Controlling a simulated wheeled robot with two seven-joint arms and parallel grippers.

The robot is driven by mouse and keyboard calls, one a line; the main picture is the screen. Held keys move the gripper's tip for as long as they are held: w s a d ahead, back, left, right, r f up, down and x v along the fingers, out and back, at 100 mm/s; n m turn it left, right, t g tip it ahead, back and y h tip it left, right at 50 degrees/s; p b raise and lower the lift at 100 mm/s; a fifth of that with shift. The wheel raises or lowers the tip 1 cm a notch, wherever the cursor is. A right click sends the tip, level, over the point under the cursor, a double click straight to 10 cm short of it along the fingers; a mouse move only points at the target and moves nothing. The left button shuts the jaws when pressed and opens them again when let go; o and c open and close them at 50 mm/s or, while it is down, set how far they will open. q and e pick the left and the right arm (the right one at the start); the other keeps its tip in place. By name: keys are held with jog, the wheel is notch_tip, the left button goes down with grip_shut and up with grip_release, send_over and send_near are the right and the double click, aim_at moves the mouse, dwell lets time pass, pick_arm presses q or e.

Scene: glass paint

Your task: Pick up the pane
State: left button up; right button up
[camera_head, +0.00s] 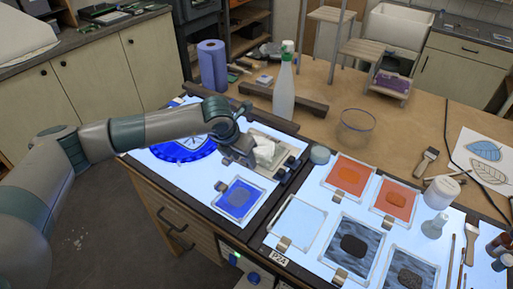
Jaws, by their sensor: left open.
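Several square panes show. A blue pane with a dark patch (239,199) lies on the left light table. Two orange panes (352,170), two dark grey panes (335,258) and a pale clear pane (297,224) lie on the right light table. A round blue glass piece (180,148) lies partly behind my left arm. My right gripper is out of view.
A spray bottle (284,92), a blue paper roll (212,66) and a clear bowl (357,127) stand at the back. A white jar (441,191), a white bottle (434,225) and brushes (468,243) crowd the right side. Small metal clips sit at the panes' edges.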

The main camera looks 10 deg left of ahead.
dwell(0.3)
pick_arm(q)
grip_shut()
jog(key=shift+r, duration=0.1)
jog(key=shift+r+b, duration=0.8)
jog(key=shift+b, duration=0.05)
jog(key=shift+d+r+b, duration=0.15)
jog(key=shift+r+b, duration=0.3)
jog(key=shift+r, duration=0.15)
jog(key=shift+d+r+b, duration=0.15)
jog(key=shift+r+b, duration=0.25)
jog(key=shift+r, duration=0.15)
jog(key=s+d+r+b, duration=0.3)
jog(key=d+r+b, duration=0.2)
jog(key=d, duration=0.5)
jog(key=shift+s+d+r, duration=0.3)
jog(key=shift+s+r, duration=0.05)
jog(key=shift+r, duration=0.65)
